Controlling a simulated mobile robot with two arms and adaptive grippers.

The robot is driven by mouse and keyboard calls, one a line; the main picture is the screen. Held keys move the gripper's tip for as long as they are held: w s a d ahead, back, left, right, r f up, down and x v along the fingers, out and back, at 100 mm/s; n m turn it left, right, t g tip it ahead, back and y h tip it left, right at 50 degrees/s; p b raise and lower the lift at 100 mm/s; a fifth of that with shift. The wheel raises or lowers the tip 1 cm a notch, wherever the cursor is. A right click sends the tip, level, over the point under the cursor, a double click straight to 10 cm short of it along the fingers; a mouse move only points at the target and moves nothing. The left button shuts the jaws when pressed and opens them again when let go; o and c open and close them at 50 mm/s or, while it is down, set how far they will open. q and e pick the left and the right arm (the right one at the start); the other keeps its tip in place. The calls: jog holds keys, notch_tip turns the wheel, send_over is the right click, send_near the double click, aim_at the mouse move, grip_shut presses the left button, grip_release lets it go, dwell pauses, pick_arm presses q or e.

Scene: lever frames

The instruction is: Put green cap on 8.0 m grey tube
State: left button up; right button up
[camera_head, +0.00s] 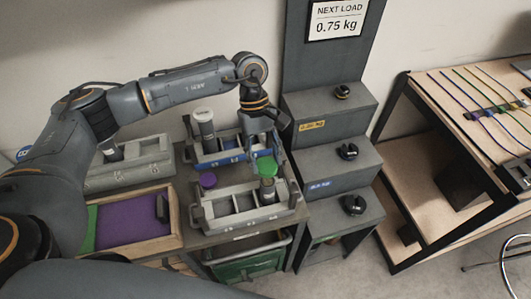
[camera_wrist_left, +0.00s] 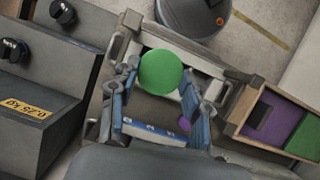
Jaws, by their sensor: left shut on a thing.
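The green cap (camera_head: 266,167) is between the fingers of my left gripper (camera_head: 262,155), which is shut on it. In the left wrist view the round green cap (camera_wrist_left: 161,72) shows between the two blue-grey fingers (camera_wrist_left: 160,88). Below the cap in the head view, a short grey tube (camera_head: 268,190) stands in the grey tray (camera_head: 240,222). I cannot tell whether the cap touches it. Another grey tube (camera_head: 205,124) stands upright in the blue-marked tray (camera_head: 212,157), and another (camera_head: 110,151) is in the left rack. No readable length shows on the tubes. My right gripper is not in view.
A purple cap (camera_head: 208,180) lies between the trays. A wooden box (camera_head: 176,220) with purple and green compartments is at left. Grey steps (camera_head: 335,163) with black-knobbed weights rise close on the right. A green bin (camera_head: 250,261) sits below, and a table with coloured rods (camera_head: 465,90) is far right.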

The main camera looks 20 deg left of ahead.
pick_arm(q)
notch_tip(320, 180, down, 4)
jog(key=shift+w+d+f+b, duration=0.15)
jog(key=shift+f+b, duration=0.1)
jog(key=shift+b, duration=0.65)
jog(key=shift+f+b, duration=0.55)
jog(key=shift+b, duration=0.15)
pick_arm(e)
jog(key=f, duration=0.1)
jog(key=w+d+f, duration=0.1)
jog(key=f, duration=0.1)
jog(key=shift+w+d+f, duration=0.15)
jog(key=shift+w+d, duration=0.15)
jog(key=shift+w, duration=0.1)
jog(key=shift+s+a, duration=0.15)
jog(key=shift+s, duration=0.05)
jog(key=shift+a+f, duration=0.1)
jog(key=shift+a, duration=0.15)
pick_arm(q)
jog(key=shift+b, duration=0.45)
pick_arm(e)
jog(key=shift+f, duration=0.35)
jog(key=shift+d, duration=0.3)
pick_arm(q)
jog(key=shift+b, duration=0.5)
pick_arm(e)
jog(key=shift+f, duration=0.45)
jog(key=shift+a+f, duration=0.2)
